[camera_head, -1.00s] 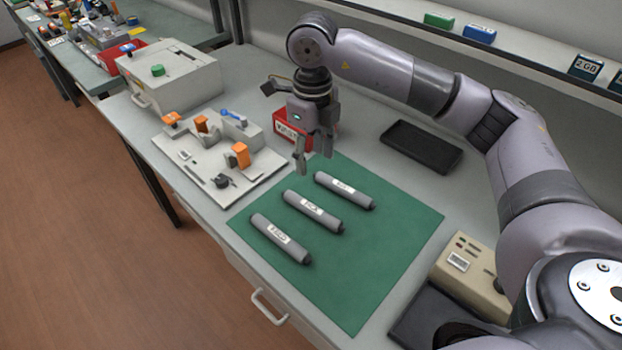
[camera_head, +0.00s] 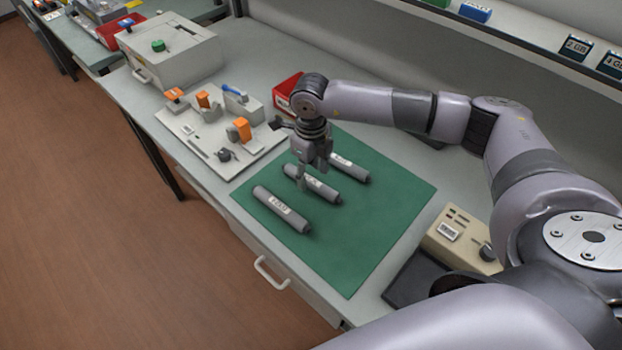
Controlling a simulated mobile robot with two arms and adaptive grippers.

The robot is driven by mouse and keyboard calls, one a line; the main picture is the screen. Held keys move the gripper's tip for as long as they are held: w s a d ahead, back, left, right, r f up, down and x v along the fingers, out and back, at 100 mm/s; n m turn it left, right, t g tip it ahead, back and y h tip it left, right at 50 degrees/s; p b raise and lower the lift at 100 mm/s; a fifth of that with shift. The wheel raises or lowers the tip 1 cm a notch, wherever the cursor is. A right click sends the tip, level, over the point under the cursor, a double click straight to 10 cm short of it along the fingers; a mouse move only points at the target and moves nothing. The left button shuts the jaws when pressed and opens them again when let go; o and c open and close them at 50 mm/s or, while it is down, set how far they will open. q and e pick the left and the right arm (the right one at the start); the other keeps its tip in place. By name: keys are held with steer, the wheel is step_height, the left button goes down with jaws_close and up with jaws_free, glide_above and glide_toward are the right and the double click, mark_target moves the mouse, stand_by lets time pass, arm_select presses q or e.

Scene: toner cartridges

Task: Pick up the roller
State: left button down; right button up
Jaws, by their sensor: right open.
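Three grey rollers with white labels lie side by side on a green mat (camera_head: 370,240). The front roller (camera_head: 283,210) is fully in view. The middle roller (camera_head: 324,191) is partly covered by my right gripper (camera_head: 311,180). The back roller (camera_head: 352,170) has its left part hidden behind the gripper. My right gripper is open and points down over the left part of the middle roller. I cannot tell whether its fingers touch that roller. My left gripper is out of view.
A light fixture board (camera_head: 205,150) with orange clamps stands left of the mat. A red bin (camera_head: 287,92) is behind the gripper. A beige device (camera_head: 457,243) sits right of the mat. The front right of the mat is clear.

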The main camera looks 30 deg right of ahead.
mark_target(311, 179)
step_height(311, 179, down, 2)
steer(key=shift+w+f, duration=0.1)
steer(key=shift+f, duration=0.4)
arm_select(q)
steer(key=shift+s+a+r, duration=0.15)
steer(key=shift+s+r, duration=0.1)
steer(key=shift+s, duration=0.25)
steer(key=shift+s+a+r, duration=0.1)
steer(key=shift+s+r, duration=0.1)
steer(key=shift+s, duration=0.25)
arm_select(e)
steer(key=shift+c, duration=0.3)
steer(key=c, duration=0.5)
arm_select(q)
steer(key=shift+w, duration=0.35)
arm_select(e)
jaws_close()
